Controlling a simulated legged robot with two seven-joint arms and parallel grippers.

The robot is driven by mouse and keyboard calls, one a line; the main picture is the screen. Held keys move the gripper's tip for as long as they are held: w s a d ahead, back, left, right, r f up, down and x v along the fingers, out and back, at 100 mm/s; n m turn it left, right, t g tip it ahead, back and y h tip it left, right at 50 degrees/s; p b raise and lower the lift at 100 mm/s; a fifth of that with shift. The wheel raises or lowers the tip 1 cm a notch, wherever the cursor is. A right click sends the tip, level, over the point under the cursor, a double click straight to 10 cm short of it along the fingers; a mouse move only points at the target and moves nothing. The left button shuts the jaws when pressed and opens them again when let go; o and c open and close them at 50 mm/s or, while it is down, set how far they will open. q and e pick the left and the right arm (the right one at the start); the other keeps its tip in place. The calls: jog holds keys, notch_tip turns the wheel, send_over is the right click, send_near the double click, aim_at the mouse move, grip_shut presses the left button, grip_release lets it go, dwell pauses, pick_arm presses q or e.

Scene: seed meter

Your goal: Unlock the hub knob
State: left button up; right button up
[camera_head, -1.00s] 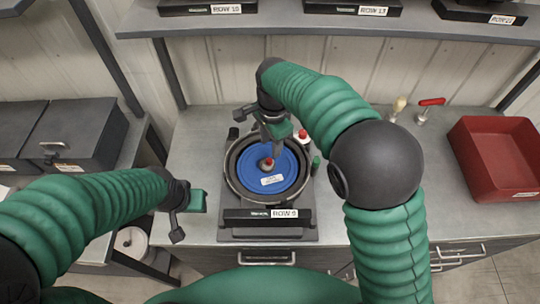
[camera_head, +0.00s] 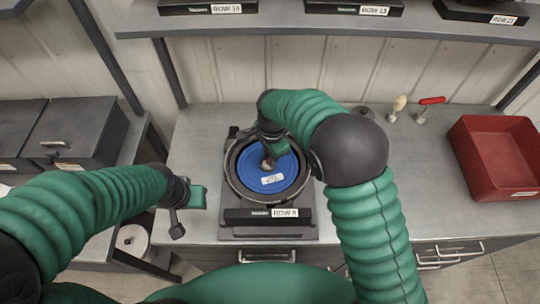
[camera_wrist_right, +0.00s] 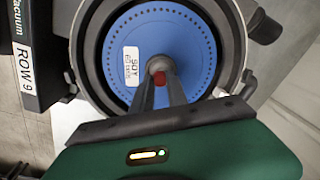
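The hub knob (camera_wrist_right: 157,66) is a small grey knob with a red mark, at the centre of the blue seed disc (camera_wrist_right: 190,45). The disc lies in the round dark-rimmed housing of the seed meter marked ROW 9. My right gripper (camera_wrist_right: 160,86) is over the disc, its two dark fingers reaching to the knob with the red part showing between them. I cannot tell whether they press on it. In the head view the gripper and arm partly cover the knob and the back of the disc (camera_head: 288,178). My left gripper (camera_head: 185,215) hangs left of the meter, away from it.
A red bin (camera_head: 470,160) stands at the right of the bench. A red-handled tool (camera_head: 430,101) and a pale-handled tool (camera_head: 399,103) stand at the back. Dark boxes (camera_head: 75,135) are at the left, and a shelf (camera_head: 330,26) runs above.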

jog(key=shift+a+r+n, duration=0.1)
jog(key=shift+n, duration=0.3)
grip_shut()
jog(key=n+p, duration=0.1)
jog(key=n, duration=0.1)
jog(key=shift+w+n, duration=0.1)
jog(key=shift+n, duration=0.3)
jog(key=n+p, duration=0.1)
jog(key=n, duration=0.4)
jog(key=shift+n, duration=0.3)
jog(key=n, duration=0.4)
jog(key=shift+w+g+p, duration=0.1)
jog(key=shift+g+p, duration=0.2)
jog(key=shift+p, duration=0.05)
jog(key=n, duration=0.4)
jog(key=shift+n, duration=0.3)
jog(key=shift+p, duration=0.3)
jog(key=o, duration=0.9)
grip_release()
jog(key=shift+c, duration=0.2)
